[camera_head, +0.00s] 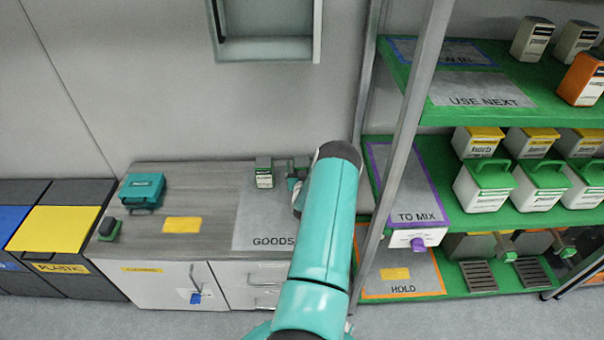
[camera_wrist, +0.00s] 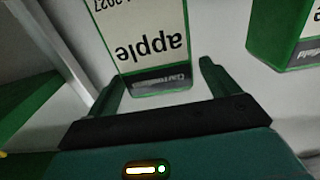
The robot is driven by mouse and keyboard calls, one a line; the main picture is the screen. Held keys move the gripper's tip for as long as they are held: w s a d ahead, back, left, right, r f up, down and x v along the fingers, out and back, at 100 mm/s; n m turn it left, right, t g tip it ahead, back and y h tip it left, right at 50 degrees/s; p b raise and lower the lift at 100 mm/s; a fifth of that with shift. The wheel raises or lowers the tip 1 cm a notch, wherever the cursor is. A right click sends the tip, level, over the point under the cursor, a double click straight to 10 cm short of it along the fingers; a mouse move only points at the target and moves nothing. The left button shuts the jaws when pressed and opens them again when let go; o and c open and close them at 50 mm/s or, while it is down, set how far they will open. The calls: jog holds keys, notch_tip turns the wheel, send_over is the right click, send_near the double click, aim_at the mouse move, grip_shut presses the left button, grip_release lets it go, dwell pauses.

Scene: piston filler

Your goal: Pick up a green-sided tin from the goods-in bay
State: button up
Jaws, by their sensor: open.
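In the wrist view, a tin with green sides, a white label reading "apple" and a dark band (camera_wrist: 155,45) appears upside down. My gripper (camera_wrist: 160,78) is open, one finger on each side of this tin, with visible gaps; I cannot tell how deep the tin sits between them. A second green-sided tin (camera_wrist: 283,35) stands at the upper right. In the head view, a tin (camera_head: 264,173) stands on the goods-in bay's grey mat (camera_head: 262,222). My arm hides most of the gripper and the area right of that tin.
The counter (camera_head: 210,215) holds a teal case (camera_head: 142,190), a small green-and-dark object (camera_head: 109,229) and a yellow label (camera_head: 182,225). A green shelf rack (camera_head: 455,225) with upright posts stands close right of my arm. A wall box (camera_head: 265,48) hangs above.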

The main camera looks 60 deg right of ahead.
jog(key=shift+x, duration=1.1)
jog(key=c, duration=1.8)
jog(key=shift+r, duration=0.1)
jog(key=shift+c, duration=0.4)
